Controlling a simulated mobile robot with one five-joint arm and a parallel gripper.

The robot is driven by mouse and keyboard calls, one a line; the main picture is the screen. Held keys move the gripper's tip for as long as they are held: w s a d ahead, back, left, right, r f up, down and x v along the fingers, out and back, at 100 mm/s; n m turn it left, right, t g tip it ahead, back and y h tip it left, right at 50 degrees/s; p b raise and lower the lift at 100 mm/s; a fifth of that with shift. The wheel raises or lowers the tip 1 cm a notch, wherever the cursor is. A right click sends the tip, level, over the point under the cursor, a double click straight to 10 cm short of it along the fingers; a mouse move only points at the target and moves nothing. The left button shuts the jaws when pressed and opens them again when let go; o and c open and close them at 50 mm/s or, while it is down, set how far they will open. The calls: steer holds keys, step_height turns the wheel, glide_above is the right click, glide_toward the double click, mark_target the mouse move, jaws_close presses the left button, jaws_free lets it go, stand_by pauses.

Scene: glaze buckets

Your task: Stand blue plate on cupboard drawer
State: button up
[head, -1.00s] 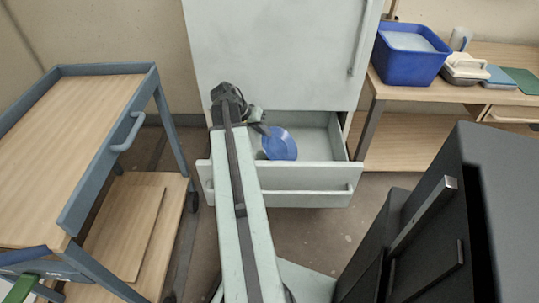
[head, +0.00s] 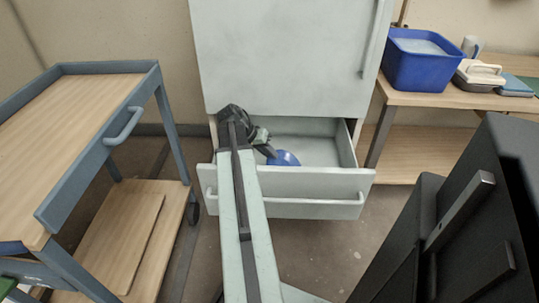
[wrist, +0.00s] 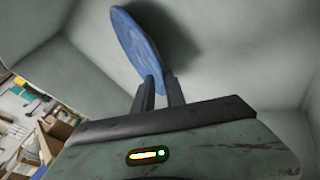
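The blue plate (head: 284,158) stands on edge, tilted, inside the open cupboard drawer (head: 290,181). The drawer front hides its lower part in the head view. In the wrist view the plate (wrist: 136,45) rises from between the two fingers of my gripper (wrist: 160,88), which are closed on its lower rim. My gripper (head: 265,150) is at the left part of the drawer, inside its opening. Whether the plate touches the drawer floor cannot be told.
The pale cupboard (head: 285,60) rises behind the drawer. A wooden-topped trolley (head: 70,115) stands at left. A blue tub (head: 415,70) sits on a bench at right. A dark cabinet (head: 460,220) is close at right front. The drawer's right part is empty.

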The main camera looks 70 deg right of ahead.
steer(key=shift+o, duration=0.3)
steer(key=shift+r, duration=0.1)
steer(key=shift+r+p, duration=0.35)
steer(key=shift+p, duration=0.1)
steer(key=p+v, duration=0.9)
steer(key=v, duration=0.2)
steer(key=shift+w+a, duration=0.15)
steer(key=shift+w, duration=0.1)
steer(key=shift+r, duration=0.1)
